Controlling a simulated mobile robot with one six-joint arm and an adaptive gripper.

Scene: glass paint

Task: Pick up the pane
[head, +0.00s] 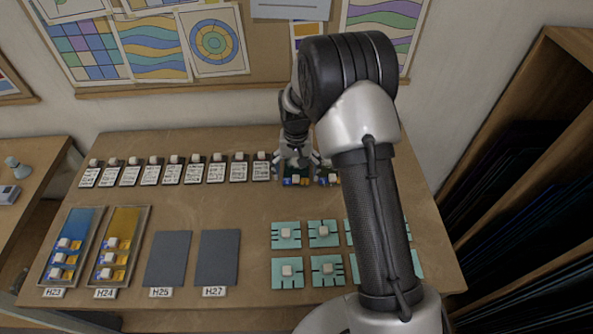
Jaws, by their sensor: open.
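My gripper (297,168) is at the back of the table, pointing down, with its fingers spread. Directly below it is a small dark green pane (290,174) with blue, white and orange bits along its front edge. The fingers hide part of this pane, and I cannot tell whether they touch it. A second similar dark piece (330,180) lies just to the right, partly hidden by my arm. Several teal square panes with white knobs (286,234) lie in two rows at the front right, and my arm covers some of them.
A row of labelled dark cards with white knobs (172,173) runs along the back left. A blue tray (93,237) and an amber tray (143,232) hold small pieces. Two grey mats (217,257) lie beside them. The table's middle is clear. A wooden rack (545,75) stands right.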

